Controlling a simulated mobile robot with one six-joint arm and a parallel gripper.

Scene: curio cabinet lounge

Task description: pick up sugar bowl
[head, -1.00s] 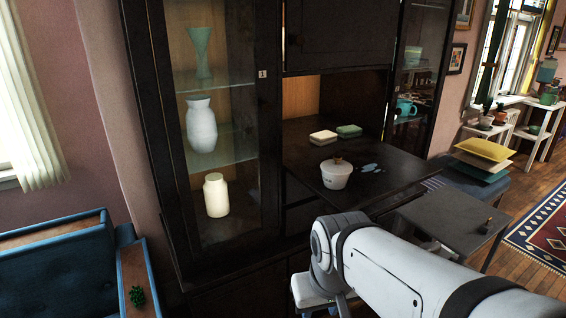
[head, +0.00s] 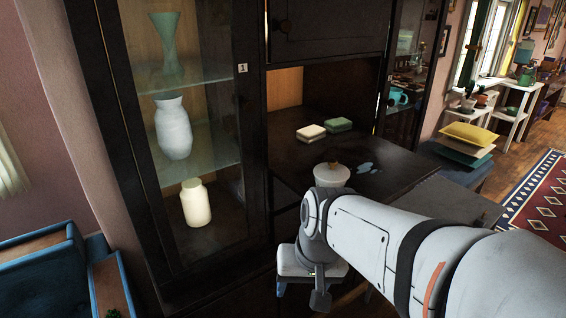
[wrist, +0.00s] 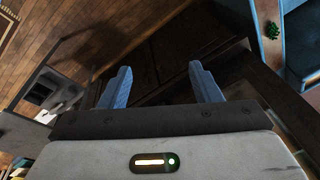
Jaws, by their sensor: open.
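The white sugar bowl (head: 332,174), with a small brownish knob or top, stands on the dark fold-out shelf (head: 400,178) of the cabinet in the head view. My arm hides its lower part. My gripper (wrist: 160,84) is open and empty in the wrist view, with two blue fingers apart. It points toward the floor and dark cabinet base, and the bowl is not in the wrist view. In the head view my gripper hangs below shelf height, in front of the cabinet and lower than the bowl.
Two small blocks, one cream (head: 311,132) and one green (head: 338,124), lie behind the bowl. Pale blue patches (head: 366,168) lie beside it. A glass-fronted cabinet section with vases (head: 173,128) stands left.

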